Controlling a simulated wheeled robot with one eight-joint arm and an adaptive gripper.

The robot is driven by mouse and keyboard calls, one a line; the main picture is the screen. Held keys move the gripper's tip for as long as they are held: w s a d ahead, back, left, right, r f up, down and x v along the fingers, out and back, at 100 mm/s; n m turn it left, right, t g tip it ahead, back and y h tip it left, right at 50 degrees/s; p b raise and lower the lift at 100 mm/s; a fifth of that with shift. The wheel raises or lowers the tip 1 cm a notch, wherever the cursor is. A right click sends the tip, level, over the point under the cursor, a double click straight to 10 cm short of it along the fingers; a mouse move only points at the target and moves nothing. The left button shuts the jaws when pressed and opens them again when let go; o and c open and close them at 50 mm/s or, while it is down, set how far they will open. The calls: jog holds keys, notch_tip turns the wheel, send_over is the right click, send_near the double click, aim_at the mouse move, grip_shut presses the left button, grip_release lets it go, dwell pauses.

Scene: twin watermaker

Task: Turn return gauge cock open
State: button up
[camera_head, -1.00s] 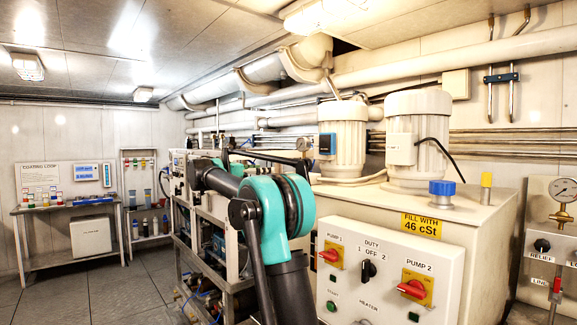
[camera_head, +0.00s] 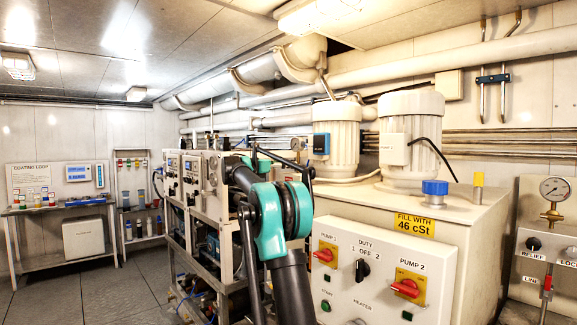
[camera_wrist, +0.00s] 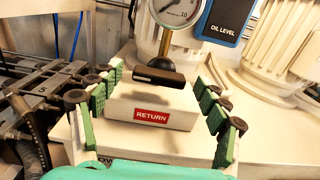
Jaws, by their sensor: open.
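In the wrist view, the return gauge cock shows as a black bar handle (camera_wrist: 158,76) lying crosswise on a brass stem. It stands above a white block with a red RETURN label (camera_wrist: 152,117). The round return gauge (camera_wrist: 178,10) is above it, cut off by the top edge. My gripper (camera_wrist: 160,81) is open, its green-padded fingers on the left and right of the handle with gaps on both sides. No contact with the handle shows. In the head view my arm is in front and my fingers cannot be made out.
An OIL LEVEL sign (camera_wrist: 228,18) stands right of the gauge in the wrist view. White pump motors (camera_head: 410,138) stand behind the control panel (camera_head: 375,272), right of my arm. A rack of equipment (camera_head: 200,205) is left of my arm. Floor (camera_head: 80,285) is clear at far left.

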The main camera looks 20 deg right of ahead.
jog(key=shift+x, duration=1.15)
jog(key=shift+c, duration=0.6)
jog(key=c, duration=1.1)
jog(key=shift+o, duration=0.2)
